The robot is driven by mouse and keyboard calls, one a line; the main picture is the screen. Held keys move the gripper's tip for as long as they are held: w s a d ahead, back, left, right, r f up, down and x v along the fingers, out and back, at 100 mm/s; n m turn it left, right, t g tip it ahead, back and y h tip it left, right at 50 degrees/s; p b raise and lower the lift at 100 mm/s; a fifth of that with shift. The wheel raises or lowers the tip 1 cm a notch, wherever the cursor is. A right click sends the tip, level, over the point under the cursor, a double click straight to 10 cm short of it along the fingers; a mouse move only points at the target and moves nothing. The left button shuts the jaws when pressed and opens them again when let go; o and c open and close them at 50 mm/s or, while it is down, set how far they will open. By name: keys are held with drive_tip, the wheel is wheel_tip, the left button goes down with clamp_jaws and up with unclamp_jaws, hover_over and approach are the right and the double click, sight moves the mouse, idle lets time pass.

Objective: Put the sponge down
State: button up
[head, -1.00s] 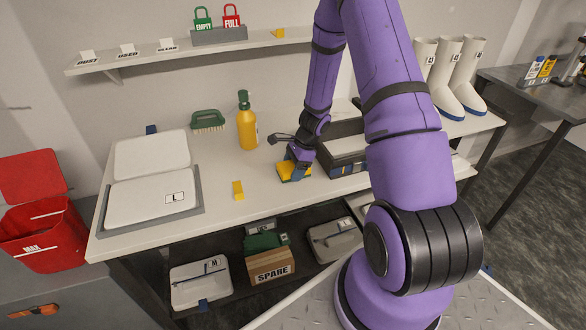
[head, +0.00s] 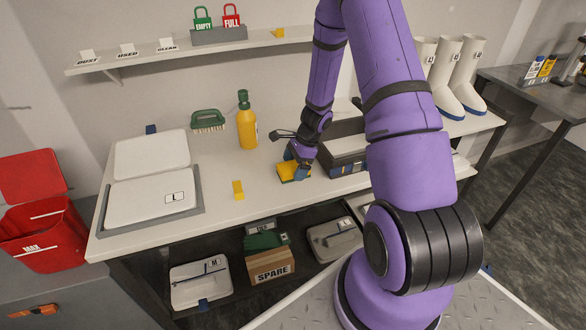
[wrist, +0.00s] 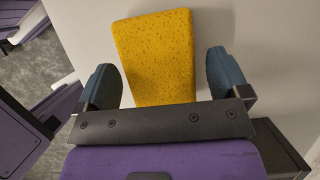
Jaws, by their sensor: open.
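My gripper (head: 300,168) is just above the sponge's right end. In the wrist view my gripper (wrist: 162,84) is open, with a gap between each finger and the sponge's sides. The sponge's near end is hidden behind the gripper's dark bar.
The dark box (head: 345,150) is close to my gripper's right.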

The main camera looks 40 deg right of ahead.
drive_tip(key=v, duration=1)
drive_tip(key=shift+r, duration=0.3)
drive_tip(key=s+a+r+n+h, duration=0.1)
drive_tip(key=s+a+r+n, duration=0.25)
drive_tip(key=r, duration=0.45)
drive_tip(key=s+a+r+n+t, duration=0.1)
drive_tip(key=s+a+r+n, duration=0.1)
drive_tip(key=a+r+n, duration=0.35)
drive_tip(key=s+a+r+n+h, duration=0.1)
drive_tip(key=s+a+r+n, duration=0.15)
drive_tip(key=r, duration=0.65)
drive_tip(key=s+a+r+n+t+h, duration=0.1)
drive_tip(key=s+a+r+n, duration=0.1)
drive_tip(key=s+r+n, duration=0.3)
drive_tip(key=s+a+r+n+t+h, duration=0.1)
drive_tip(key=s+a+r+n+t, duration=0.1)
drive_tip(key=s, duration=1)
wheel_tip(320, 180, up, 3)
drive_tip(key=a+n, duration=0.1)
drive_tip(key=n, duration=0.1)
drive_tip(key=shift+s+a+n, duration=0.25)
drive_tip(key=shift+a+n, duration=0.05)
drive_tip(key=shift+n, duration=0.05)
drive_tip(key=shift+o, duration=0.5)
drive_tip(key=shift+w, duration=0.1)
